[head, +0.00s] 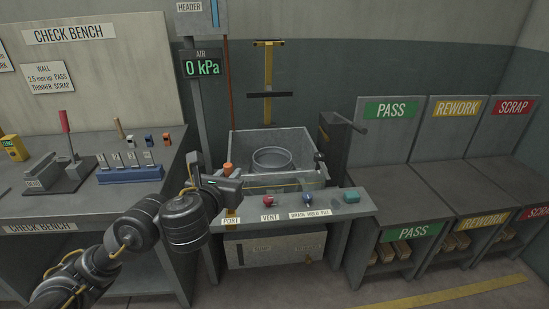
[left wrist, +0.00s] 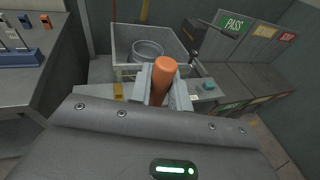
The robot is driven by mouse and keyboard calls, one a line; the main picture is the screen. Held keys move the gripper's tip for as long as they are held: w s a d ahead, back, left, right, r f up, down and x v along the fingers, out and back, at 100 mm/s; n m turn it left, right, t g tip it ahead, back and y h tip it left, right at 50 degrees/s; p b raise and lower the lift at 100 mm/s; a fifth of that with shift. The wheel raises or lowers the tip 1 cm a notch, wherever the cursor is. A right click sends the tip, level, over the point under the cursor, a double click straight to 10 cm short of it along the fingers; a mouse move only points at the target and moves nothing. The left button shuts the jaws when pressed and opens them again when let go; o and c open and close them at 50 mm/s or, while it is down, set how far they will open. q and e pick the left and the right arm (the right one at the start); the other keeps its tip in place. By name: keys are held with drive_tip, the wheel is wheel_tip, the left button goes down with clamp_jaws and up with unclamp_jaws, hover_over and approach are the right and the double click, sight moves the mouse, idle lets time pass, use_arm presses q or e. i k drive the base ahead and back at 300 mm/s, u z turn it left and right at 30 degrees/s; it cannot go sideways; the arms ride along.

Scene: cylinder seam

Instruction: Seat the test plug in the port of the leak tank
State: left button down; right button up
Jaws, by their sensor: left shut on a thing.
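My left gripper (head: 228,182) is shut on the orange test plug (head: 227,168), over the left end of the leak tank's front ledge. The left wrist view shows the plug (left wrist: 162,78) upright between the two grey fingers (left wrist: 160,92). The leak tank (head: 300,142) is an open grey basin with a round metal cylinder (head: 272,160) inside. A PORT label (head: 231,220) is on the ledge just below my gripper. The port itself is hidden, so I cannot tell whether the plug touches it. My right gripper is not in view.
The ledge has a red vent knob (head: 267,201), a blue knob (head: 307,198) and a teal button (head: 351,195). The check bench (head: 60,212) stands left. PASS, REWORK and SCRAP bays (head: 405,185) stand right. The gauge (head: 202,66) reads 0 kPa.

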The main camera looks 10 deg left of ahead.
sight(232, 216)
drive_tip(key=z, duration=1.7)
drive_tip(key=i, duration=0.55)
drive_tip(key=u, duration=1.75)
